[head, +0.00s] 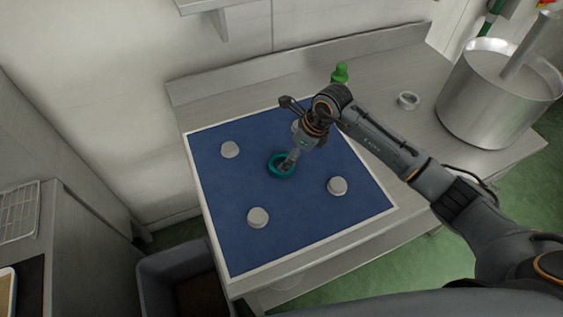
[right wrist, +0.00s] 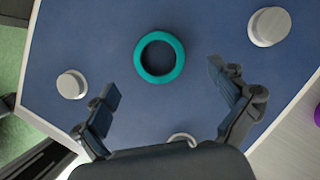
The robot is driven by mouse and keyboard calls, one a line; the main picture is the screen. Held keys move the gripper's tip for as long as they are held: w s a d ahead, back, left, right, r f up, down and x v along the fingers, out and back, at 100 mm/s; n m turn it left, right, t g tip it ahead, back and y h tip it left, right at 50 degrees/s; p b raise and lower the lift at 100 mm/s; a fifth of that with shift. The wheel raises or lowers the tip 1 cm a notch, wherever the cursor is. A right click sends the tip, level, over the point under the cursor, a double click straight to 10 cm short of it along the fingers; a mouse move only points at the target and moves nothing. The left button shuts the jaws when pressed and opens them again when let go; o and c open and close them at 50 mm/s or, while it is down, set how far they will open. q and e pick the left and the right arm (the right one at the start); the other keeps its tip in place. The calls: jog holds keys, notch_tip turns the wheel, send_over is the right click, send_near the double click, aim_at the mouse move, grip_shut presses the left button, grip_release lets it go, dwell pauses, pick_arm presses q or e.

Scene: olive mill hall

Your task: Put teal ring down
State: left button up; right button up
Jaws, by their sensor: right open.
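The teal ring (head: 272,169) lies flat on the blue mat (head: 300,215), near its middle. In the right wrist view the whole ring (right wrist: 159,78) shows, with bare mat around it. My right gripper (head: 287,163) is over the ring in the head view and hides part of it. In the right wrist view its two fingers (right wrist: 166,92) are spread wide, with nothing between them and apart from the ring. My left gripper is in neither view.
Several pale round pucks stand around the ring, including left (head: 230,149), front (head: 258,218) and right (head: 338,186). A green object (head: 340,73), a grey ring (head: 408,101) and a large steel pot (head: 485,100) stand on the steel table beyond the mat.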

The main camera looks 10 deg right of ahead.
aim_at(282, 155)
jog(key=shift+a+f+p, duration=0.35)
jog(key=shift+f+p, duration=0.35)
jog(key=p+x, duration=0.1)
jog(key=x, duration=0.1)
jog(key=shift+w+a+f, duration=0.1)
jog(key=shift+f, duration=0.15)
jog(key=shift+w+a+f, duration=0.1)
jog(key=shift+w+f, duration=0.05)
jog(key=shift+f, duration=0.4)
jog(key=c, duration=1.4)
jog(key=shift+c, duration=0.4)
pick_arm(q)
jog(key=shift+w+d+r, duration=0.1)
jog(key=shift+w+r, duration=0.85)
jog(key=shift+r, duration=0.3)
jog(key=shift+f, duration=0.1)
pick_arm(e)
jog(key=shift+r, duration=0.15)
